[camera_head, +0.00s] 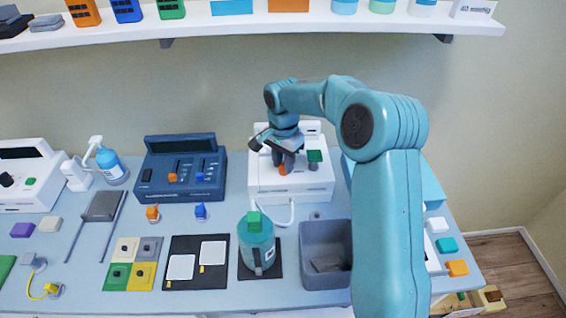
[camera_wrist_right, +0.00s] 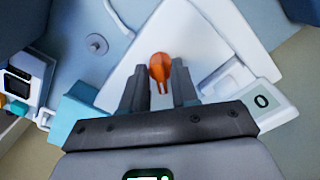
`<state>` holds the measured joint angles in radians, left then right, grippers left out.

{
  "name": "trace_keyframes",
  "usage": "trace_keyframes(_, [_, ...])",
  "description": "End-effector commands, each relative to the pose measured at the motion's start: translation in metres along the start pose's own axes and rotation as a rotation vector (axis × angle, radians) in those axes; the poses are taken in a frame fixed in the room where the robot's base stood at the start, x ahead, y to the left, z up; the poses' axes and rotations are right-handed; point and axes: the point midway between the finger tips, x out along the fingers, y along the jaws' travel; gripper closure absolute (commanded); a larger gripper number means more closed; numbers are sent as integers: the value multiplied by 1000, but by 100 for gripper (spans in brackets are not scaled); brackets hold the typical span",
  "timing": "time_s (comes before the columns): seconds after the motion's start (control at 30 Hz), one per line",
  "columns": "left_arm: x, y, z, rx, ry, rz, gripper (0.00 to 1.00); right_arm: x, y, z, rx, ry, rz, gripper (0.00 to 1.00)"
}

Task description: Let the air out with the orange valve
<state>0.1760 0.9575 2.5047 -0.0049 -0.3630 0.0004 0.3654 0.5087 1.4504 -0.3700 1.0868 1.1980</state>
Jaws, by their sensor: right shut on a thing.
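The orange valve (camera_head: 283,169) is on the front of a white box-shaped unit (camera_head: 262,186) at the back middle of the table. My right gripper (camera_head: 285,160) reaches down over the unit and is shut on the orange valve. In the right wrist view the valve (camera_wrist_right: 160,68) shows as a rounded orange knob between the two grey fingers (camera_wrist_right: 158,88). The fingers hide part of the valve in the head view. My left gripper is not in view.
A green knob (camera_head: 314,156) is close beside the valve on the unit. A white hose (camera_head: 291,212) runs in front, near a teal canister (camera_head: 256,240). A grey bin (camera_head: 322,236) stands in front right. A dark blue unit (camera_head: 182,187) stands to the left.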

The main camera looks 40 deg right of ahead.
Motion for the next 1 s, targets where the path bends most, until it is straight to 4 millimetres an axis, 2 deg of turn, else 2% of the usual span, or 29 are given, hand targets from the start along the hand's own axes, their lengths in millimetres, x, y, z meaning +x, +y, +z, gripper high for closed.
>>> trace_keyframes(0.6, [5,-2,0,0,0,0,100,-5,-2,-4,-531,16,-10,100])
trace_keyframes(1.0, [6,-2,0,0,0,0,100,-5,-2,-4,-696,17,-10,100])
